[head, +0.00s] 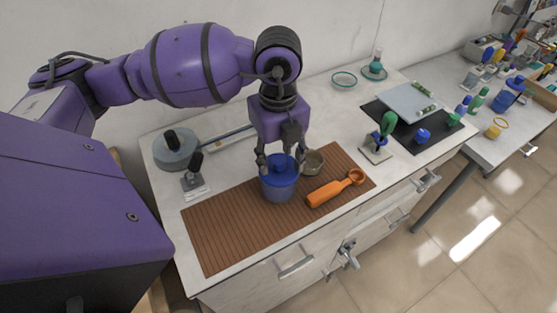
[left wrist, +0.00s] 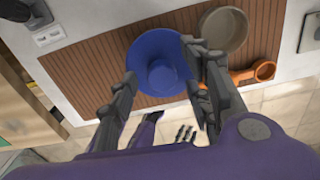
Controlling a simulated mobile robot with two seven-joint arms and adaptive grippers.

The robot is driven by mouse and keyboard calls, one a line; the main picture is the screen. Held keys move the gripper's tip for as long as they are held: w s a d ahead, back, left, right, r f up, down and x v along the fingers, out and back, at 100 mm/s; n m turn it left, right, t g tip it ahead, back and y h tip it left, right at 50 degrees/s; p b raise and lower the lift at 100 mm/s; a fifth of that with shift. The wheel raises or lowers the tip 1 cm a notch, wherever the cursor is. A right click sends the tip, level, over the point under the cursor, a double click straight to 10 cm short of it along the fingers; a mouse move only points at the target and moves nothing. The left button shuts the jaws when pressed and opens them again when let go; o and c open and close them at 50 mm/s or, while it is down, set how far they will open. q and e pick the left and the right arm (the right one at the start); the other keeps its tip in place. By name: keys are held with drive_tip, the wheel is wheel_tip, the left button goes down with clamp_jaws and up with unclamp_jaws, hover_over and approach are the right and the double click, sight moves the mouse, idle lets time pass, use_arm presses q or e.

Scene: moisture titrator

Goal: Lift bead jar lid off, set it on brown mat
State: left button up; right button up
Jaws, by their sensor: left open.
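The bead jar (head: 279,188) stands upright on the brown mat (head: 228,229), with its blue lid (head: 280,166) on top. The lid has a raised round knob, seen from above in the left wrist view (left wrist: 162,72). My left gripper (head: 281,160) is right above the jar and points down. Its fingers are open on either side of the lid, and they also show in the left wrist view (left wrist: 165,88). I cannot tell whether they touch it.
A grey-brown bowl (head: 314,163) stands close behind the jar on the right. An orange scoop (head: 330,192) lies on the mat to the right. The mat's left part is bare. A grey round device (head: 176,150) stands at the back left.

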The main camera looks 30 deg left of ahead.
use_arm(q)
drive_tip(key=shift+w, duration=0.15)
idle(0.8)
clamp_jaws()
idle(0.6)
